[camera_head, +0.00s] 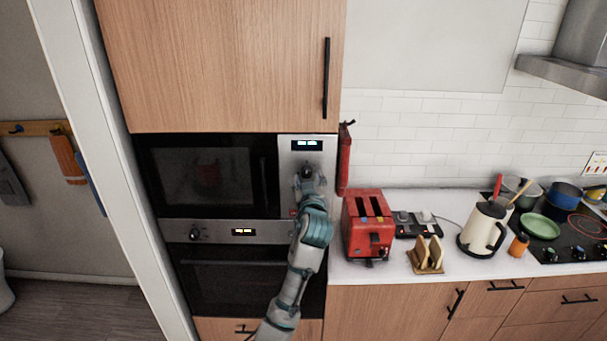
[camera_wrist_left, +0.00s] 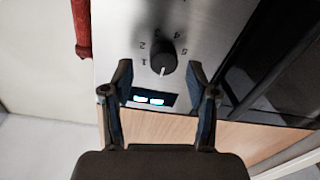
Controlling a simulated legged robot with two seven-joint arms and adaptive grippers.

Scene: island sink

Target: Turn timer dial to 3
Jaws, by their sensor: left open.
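The black timer dial (camera_wrist_left: 163,56) is on the microwave's steel panel (camera_head: 297,157). In the left wrist view, which looks upside down, its white mark points toward the display, between the 1 and the 5. My left gripper (camera_head: 308,180) is in front of the panel, below the display. In the wrist view the left gripper (camera_wrist_left: 160,72) is open, with one finger on each side of the dial; contact cannot be seen. My right gripper is not in view.
The lit display (camera_head: 307,145) is above the dial. The black microwave door (camera_head: 205,175) is left of the panel, with an oven (camera_head: 240,275) below. A red fire extinguisher (camera_head: 344,160) hangs just right of the panel. A red toaster (camera_head: 367,228) stands on the counter.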

